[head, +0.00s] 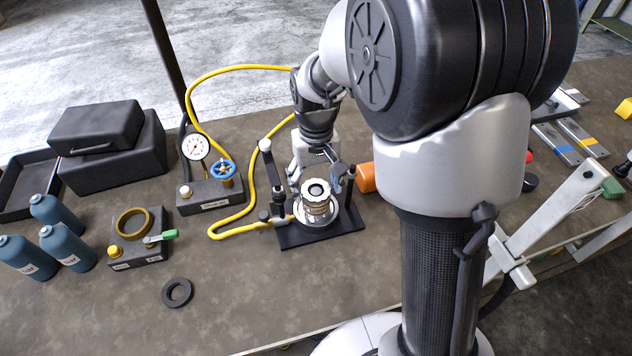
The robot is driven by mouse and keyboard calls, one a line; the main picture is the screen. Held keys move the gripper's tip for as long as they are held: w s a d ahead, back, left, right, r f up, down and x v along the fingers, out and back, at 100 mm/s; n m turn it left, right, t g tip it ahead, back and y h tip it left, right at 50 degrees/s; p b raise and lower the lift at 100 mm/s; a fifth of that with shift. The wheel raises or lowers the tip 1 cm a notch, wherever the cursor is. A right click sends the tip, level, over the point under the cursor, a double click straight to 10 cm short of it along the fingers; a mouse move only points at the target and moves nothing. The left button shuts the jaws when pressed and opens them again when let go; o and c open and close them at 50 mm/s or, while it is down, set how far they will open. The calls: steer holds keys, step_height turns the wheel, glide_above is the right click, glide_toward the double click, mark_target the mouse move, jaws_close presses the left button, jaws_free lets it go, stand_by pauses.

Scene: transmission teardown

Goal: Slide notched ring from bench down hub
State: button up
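The hub (317,190) stands upright in a fixture on a black base plate (345,228) near the middle of the bench. It has a pale round top with a dark centre, and pale, brass-toned rings around it below. My gripper (318,176) is at the hub, just behind its top. Its fingers are small and partly hidden, so I cannot tell whether they touch or hold a ring. A dark ring (177,280) lies flat on the bench at the front left. A brass ring (131,211) sits on a dark block. I cannot make out notches on either.
A gauge (194,147) and blue valve wheel (222,169) stand left of the hub, with a yellow hose (252,180) looping between. Blue-grey bottles (68,247) and a black case (110,155) are at left. An orange cylinder (366,177) lies right of the hub. The bench's front middle is clear.

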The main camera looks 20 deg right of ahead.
steer(key=shift+o, duration=1)
step_height(320, 180, up, 19)
steer(key=p, duration=0.6)
steer(key=shift+p, duration=0.3)
steer(key=s+f+t+b, duration=0.2)
steer(key=s+b, duration=0.2)
steer(key=s, duration=0.6)
steer(key=s+f+t+b, duration=0.2)
steer(key=s+f+b, duration=0.1)
steer(key=s, duration=0.8)
steer(key=shift+s+f+t+b, duration=0.25)
steer(key=shift+f+t+b, duration=0.05)
steer(key=shift+b, duration=0.1)
